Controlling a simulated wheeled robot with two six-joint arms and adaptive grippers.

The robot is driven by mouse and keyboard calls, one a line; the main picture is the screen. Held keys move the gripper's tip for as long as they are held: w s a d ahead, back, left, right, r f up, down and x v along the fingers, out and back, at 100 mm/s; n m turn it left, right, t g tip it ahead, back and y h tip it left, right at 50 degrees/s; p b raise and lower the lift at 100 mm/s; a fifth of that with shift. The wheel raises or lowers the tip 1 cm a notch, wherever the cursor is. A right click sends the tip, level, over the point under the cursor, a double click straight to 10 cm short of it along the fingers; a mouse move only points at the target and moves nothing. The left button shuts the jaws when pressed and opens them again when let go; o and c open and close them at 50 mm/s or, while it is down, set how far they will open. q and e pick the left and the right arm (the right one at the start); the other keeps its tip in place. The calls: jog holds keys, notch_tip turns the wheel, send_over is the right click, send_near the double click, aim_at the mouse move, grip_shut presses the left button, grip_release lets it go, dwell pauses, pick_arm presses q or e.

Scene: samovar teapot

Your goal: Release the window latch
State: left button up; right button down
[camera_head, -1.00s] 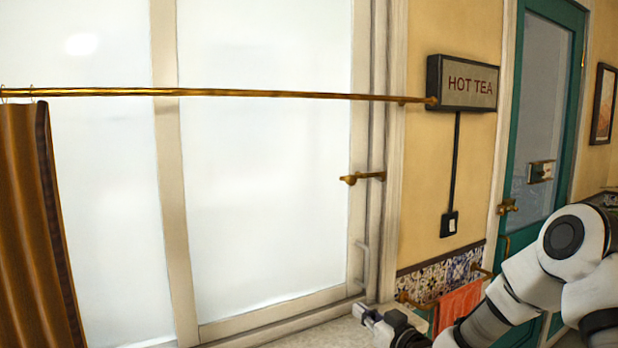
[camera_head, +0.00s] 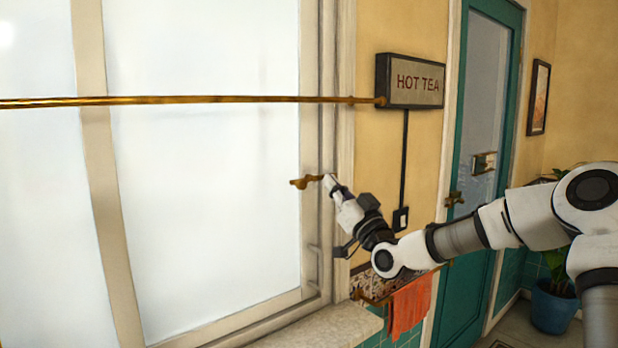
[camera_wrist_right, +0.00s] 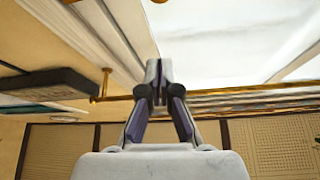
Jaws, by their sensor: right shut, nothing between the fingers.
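The brass window latch (camera_head: 306,181) sits on the right side of the window frame, its handle lying roughly level and pointing left. My right gripper (camera_head: 329,181) is shut and empty, with its tips at the right end of the latch. The tips overlap that end in the head view, and I cannot tell whether they touch it. In the right wrist view the closed fingers (camera_wrist_right: 158,72) point up at the window frame, and the latch cannot be made out there. The frosted window (camera_head: 205,150) looks closed. My left gripper is not in view.
A brass curtain rod (camera_head: 230,99) crosses the window above the latch. A pale pull handle (camera_head: 316,262) is lower on the frame. A HOT TEA sign (camera_head: 411,81), a rail with an orange towel (camera_head: 409,306) and a green door (camera_head: 478,170) are to the right. The sill (camera_head: 325,326) is below.

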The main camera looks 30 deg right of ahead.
notch_tip(320, 180, up, 4)
jog(key=p, duration=0.4)
send_over(303, 187)
jog(key=s, duration=0.3)
jog(key=f, duration=0.2)
jog(key=w+f+p, duration=0.1)
jog(key=f, duration=0.1)
jog(key=shift+w+d, duration=0.2)
notch_tip(303, 187, down, 3)
jog(key=n+y+b, duration=0.2)
jog(key=n+b, duration=0.1)
jog(key=n, duration=0.1)
jog(key=n+y+b, duration=0.2)
jog(key=n+b, duration=0.2)
jog(key=shift+f+g+y, duration=0.15)
jog(key=shift+g+y, duration=0.15)
jog(key=shift+y, duration=0.1)
jog(key=n+y+b, duration=0.1)
jog(key=f+n+y+b, duration=0.1)
jog(key=n+b, duration=0.1)
jog(key=shift+d+f+g, duration=0.1)
jog(key=shift+d+g, duration=0.05)
jog(key=shift+g, duration=0.25)
